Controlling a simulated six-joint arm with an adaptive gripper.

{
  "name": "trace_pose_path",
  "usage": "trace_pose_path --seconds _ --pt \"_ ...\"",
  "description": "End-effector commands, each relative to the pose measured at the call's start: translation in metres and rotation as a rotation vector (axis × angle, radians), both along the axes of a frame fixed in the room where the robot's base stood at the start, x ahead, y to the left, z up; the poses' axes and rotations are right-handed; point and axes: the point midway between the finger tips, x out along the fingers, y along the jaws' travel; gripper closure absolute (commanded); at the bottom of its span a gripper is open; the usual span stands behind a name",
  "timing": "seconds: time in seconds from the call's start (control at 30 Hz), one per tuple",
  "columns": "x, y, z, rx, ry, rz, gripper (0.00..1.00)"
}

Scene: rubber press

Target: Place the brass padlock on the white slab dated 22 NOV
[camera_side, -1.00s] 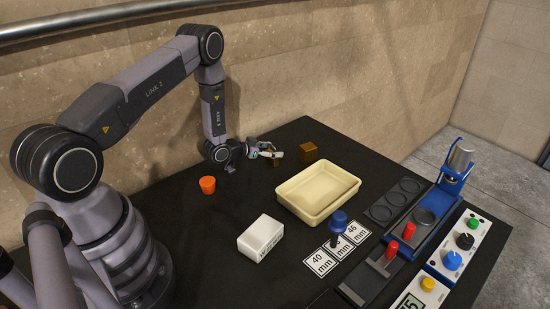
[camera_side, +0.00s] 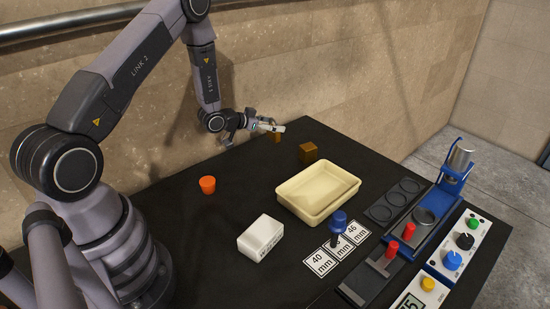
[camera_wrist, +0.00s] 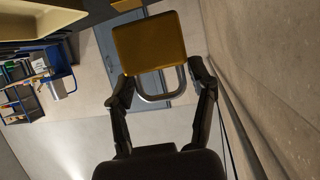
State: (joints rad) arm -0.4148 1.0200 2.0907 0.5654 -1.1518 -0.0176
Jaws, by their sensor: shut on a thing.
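The brass padlock (camera_side: 277,137) hangs from my gripper (camera_side: 268,125), which is shut on it above the far left part of the black table. In the wrist view the padlock's brass body (camera_wrist: 148,42) shows, with its steel shackle between the fingers of my gripper (camera_wrist: 160,88). A white slab (camera_side: 259,234) lies on the table nearer the camera, well apart from the padlock. Dark print shows on its front side, too small to read. Its top is bare.
A cream tray (camera_side: 283,193) stands right of the slab. A brown cube (camera_side: 308,152) stands behind the tray, and an orange cup (camera_side: 207,185) stands to the left. A blue-handled stamp (camera_side: 337,220) is on size cards. Press equipment (camera_side: 425,215) fills the right side.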

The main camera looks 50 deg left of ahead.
Motion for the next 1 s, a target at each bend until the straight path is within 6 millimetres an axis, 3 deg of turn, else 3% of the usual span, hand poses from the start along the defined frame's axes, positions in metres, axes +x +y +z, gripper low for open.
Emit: trace_pose_path --seconds 0.17,0.27,0.4,0.5,0.6,0.73,0.87,1.0 --pt "-0.021 -0.053 0.005 -0.002 0.000 -0.262 0.85" --pt "-0.047 -0.093 0.007 -0.002 0.000 -0.485 0.85" --pt "-0.097 -0.142 0.013 -0.002 -0.001 -0.808 0.85" --pt "-0.135 -0.167 0.018 0.001 -0.001 -1.019 0.85" --pt "-0.169 -0.182 0.023 0.000 -0.001 -1.191 0.85" --pt "-0.200 -0.191 0.028 0.001 -0.001 -1.344 0.85" --pt "-0.215 -0.194 0.025 -0.001 0.000 -1.418 0.85" --pt "-0.219 -0.195 0.003 -0.005 0.002 -1.433 0.85"
